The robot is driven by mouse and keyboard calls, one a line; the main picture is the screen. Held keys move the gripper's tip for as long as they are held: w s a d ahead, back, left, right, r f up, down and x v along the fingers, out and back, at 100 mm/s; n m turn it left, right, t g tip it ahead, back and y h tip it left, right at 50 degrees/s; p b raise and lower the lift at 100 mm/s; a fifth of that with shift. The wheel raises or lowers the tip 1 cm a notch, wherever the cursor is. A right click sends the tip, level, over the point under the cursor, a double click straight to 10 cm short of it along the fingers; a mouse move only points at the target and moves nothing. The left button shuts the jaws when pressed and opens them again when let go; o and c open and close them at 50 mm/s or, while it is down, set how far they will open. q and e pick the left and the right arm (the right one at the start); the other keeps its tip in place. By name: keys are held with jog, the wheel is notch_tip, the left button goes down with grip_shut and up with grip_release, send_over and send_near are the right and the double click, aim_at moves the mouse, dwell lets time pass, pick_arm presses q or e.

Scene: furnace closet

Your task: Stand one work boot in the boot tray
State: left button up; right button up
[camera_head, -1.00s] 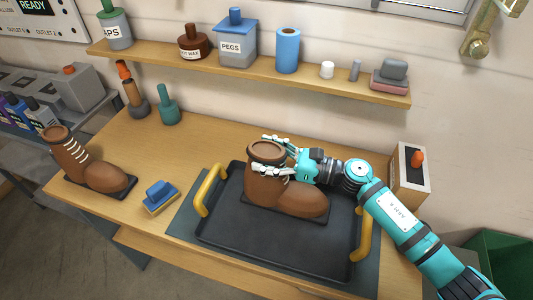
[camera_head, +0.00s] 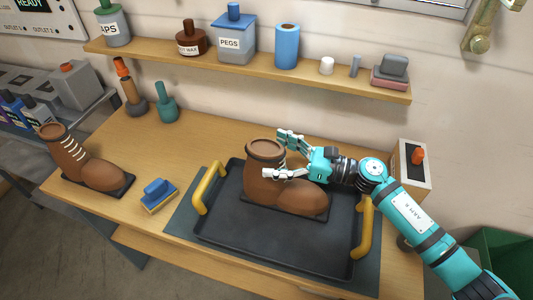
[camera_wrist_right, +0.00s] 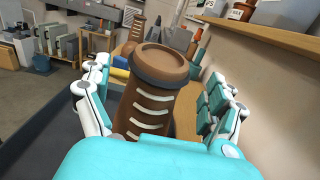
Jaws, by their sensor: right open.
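A brown work boot (camera_head: 290,196) stands upright on its dark sole in the black boot tray (camera_head: 275,237), toe pointing right. The tray has yellow handles at its left and right ends. My right gripper (camera_head: 284,156) is open, its fingers on either side of the boot shaft's right part. In the right wrist view the laced shaft (camera_wrist_right: 150,95) rises between the two spread fingers. I cannot tell whether a finger touches it. A second brown boot (camera_head: 85,165) stands on the bench at the far left, outside the tray. My left gripper is not in view.
A blue brush (camera_head: 159,196) lies left of the tray. A teal bottle (camera_head: 167,102) and an orange-topped bottle stand behind. A box with an orange knob (camera_head: 412,166) stands close to my right arm. A wall shelf (camera_head: 250,72) with jars runs above the bench.

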jog(key=b+v, duration=0.2)
jog(key=v, duration=0.6)
jog(key=shift+d+f+b, duration=0.1)
jog(key=shift+f+b, duration=0.05)
jog(key=shift+b, duration=0.2)
jog(key=shift+s+d, duration=0.15)
jog(key=shift+d, duration=0.3)
